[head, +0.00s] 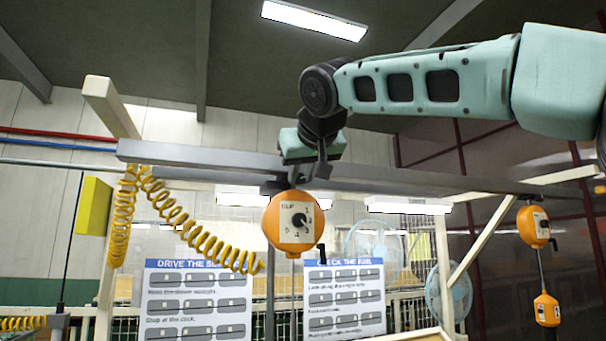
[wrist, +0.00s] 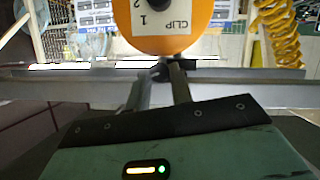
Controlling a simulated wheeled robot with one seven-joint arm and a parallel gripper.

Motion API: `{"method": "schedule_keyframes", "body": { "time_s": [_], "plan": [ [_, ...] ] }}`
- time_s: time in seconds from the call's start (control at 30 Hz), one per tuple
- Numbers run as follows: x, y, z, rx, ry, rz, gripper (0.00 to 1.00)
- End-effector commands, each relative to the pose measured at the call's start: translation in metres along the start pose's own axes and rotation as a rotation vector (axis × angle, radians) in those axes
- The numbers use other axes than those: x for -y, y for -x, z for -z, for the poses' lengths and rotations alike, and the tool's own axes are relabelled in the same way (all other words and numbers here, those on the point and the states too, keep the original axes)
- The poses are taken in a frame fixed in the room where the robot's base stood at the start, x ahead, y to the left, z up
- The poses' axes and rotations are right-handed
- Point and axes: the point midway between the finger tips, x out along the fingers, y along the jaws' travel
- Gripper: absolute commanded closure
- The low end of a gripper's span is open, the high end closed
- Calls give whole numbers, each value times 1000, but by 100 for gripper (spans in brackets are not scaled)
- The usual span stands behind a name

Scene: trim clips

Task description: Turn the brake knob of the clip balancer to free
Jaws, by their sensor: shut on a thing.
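The orange clip balancer (head: 276,232) hangs below the grey beam, its face towards me. Its pale plate has numbers around a black dial (head: 299,220), and a small black lever (head: 320,250) sticks out at its lower right. My gripper (head: 297,183) comes down from above to the balancer's top. In the wrist view the balancer (wrist: 190,30) appears upside down, and my gripper's fingers (wrist: 160,76) are closed around a small dark part (wrist: 160,71) at its top. I cannot tell for sure if this part is the brake knob; the fingers partly hide it.
A grey beam (head: 190,154) runs close beside my gripper. A coiled yellow hose (head: 185,232) hangs to the left. Two instruction boards (head: 195,295) stand behind. A second orange balancer (head: 527,228) hangs at the right, clear of my arm.

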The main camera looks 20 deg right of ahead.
Motion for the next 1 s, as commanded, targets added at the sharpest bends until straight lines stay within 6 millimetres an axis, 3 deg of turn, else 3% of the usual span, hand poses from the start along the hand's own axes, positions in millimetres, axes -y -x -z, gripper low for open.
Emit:
{"method": "schedule_keyframes", "body": {
  "time_s": [1.0],
  "plan": [
    [9,-2,-6,-27,879,-360,100]
  ]
}}
